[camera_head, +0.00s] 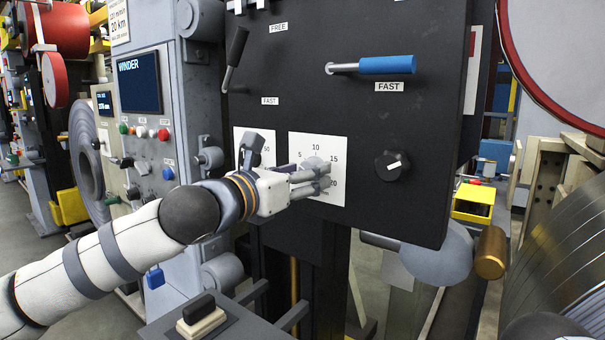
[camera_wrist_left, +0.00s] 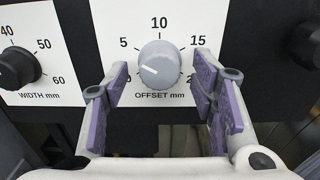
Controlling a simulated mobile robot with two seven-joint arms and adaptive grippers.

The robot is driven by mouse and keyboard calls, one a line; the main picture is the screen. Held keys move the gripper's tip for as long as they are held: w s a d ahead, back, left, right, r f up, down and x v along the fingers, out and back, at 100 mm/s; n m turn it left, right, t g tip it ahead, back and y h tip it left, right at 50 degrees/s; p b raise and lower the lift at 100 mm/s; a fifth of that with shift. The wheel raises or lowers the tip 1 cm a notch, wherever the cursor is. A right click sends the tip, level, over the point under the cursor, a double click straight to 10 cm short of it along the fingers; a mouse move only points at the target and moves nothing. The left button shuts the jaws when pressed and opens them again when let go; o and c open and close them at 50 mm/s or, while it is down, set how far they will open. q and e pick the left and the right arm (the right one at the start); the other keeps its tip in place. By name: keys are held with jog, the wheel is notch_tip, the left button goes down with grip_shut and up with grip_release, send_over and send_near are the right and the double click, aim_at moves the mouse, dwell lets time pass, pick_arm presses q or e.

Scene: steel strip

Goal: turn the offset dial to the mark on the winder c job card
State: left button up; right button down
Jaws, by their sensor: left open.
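The offset dial (camera_wrist_left: 159,64) is a round grey knob on a white scale plate (camera_wrist_left: 125,15) marked OFFSET mm, with 5, 10 and 15 readable. Its white pointer line points to the lower left, below the 5. My left gripper (camera_wrist_left: 160,92) is open, with one purple-padded finger to each side of the dial; I cannot tell whether either touches it. In the head view this gripper (camera_head: 322,178) is in front of the offset plate (camera_head: 336,143) and hides much of the dial. I cannot identify the winder c job card in these views. My right gripper is not in view.
The width dial (camera_wrist_left: 18,68) is left of the offset plate. A black knob (camera_head: 392,166) is to its right. A blue-handled lever (camera_head: 385,65) and a black lever (camera_head: 235,50) are above. The WINDER screen (camera_head: 139,83) and coloured buttons stand at left.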

pick_arm(q)
jog(key=c, duration=1.1)
jog(key=shift+c, duration=0.2)
jog(key=shift+r+m, duration=0.1)
jog(key=shift+m, duration=0.3)
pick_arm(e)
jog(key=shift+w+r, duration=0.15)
pick_arm(q)
jog(key=m+p, duration=0.1)
jog(key=m, duration=0.9)
jog(key=shift+w+a+m, duration=0.1)
jog(key=shift+m, duration=0.3)
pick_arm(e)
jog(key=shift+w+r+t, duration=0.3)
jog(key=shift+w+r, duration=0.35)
pick_arm(q)
jog(key=o, duration=1.1)
